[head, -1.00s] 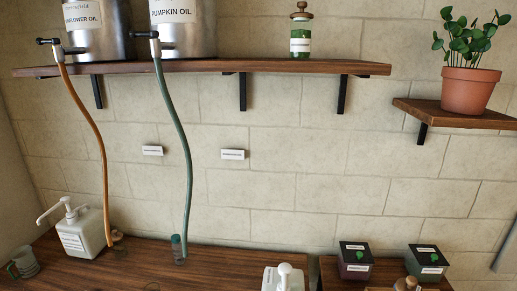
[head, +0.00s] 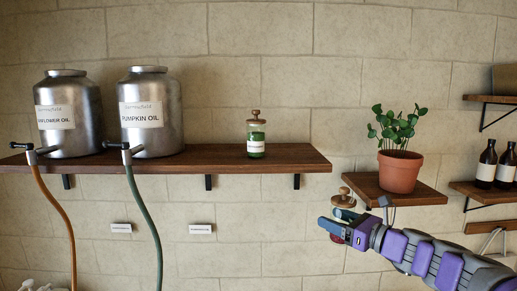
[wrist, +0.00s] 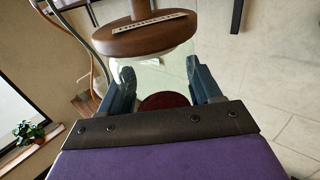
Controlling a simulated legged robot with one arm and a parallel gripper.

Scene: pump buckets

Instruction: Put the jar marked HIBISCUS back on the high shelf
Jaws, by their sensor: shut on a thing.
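My gripper (head: 336,222) is at the right of the head view, in front of the wall, and is shut on a glass jar with a round wooden lid (head: 343,198) and dark red contents. In the wrist view the lid (wrist: 153,36) sits just beyond my fingers (wrist: 160,82), with the red contents (wrist: 165,101) between them. The long wooden high shelf (head: 220,158) is left of and above my gripper. A similar green jar (head: 256,145) stands on it.
Two metal drums, the sunflower oil drum (head: 68,112) and PUMPKIN OIL drum (head: 150,110), fill the shelf's left part. Bare shelf lies on both sides of the green jar. A potted plant (head: 400,170) stands on a lower small shelf (head: 425,195) behind my arm.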

